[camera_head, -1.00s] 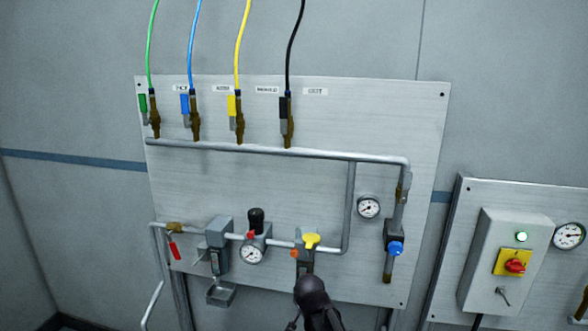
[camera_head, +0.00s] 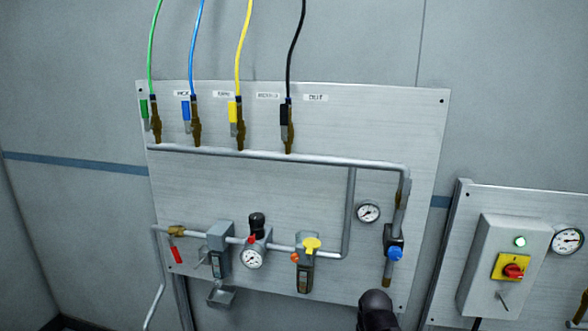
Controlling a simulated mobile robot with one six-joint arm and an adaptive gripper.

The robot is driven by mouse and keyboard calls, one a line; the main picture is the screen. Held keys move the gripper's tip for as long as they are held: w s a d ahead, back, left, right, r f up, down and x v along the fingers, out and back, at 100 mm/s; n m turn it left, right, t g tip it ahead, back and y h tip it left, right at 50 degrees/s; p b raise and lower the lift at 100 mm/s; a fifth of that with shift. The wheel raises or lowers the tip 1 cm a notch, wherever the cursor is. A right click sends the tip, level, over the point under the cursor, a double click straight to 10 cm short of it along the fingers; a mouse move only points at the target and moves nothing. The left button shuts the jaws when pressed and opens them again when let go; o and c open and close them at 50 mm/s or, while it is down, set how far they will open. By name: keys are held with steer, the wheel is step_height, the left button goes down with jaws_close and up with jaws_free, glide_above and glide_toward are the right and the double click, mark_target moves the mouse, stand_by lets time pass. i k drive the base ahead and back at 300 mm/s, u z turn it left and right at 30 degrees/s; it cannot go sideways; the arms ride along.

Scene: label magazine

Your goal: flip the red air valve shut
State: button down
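The red air valve is a brass valve body (camera_head: 176,231) with a red lever handle (camera_head: 176,254), at the lower left of the panel. The red handle hangs down, slightly slanted, across the line of the pipe. A dark rounded part of my arm (camera_head: 376,305) shows at the bottom edge, right of centre, well to the right of the red valve. My gripper's fingers are not in view.
The metal panel (camera_head: 270,190) carries a filter unit (camera_head: 218,250), a regulator gauge (camera_head: 252,258), a yellow-knobbed unit (camera_head: 308,265) and a blue-knobbed valve (camera_head: 394,254). A small tray (camera_head: 221,297) sits below the filter. A switch box (camera_head: 500,265) stands at right.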

mark_target(176, 255)
steer(key=z, duration=1.45)
steer(key=k, duration=1)
steer(key=u, duration=1.45)
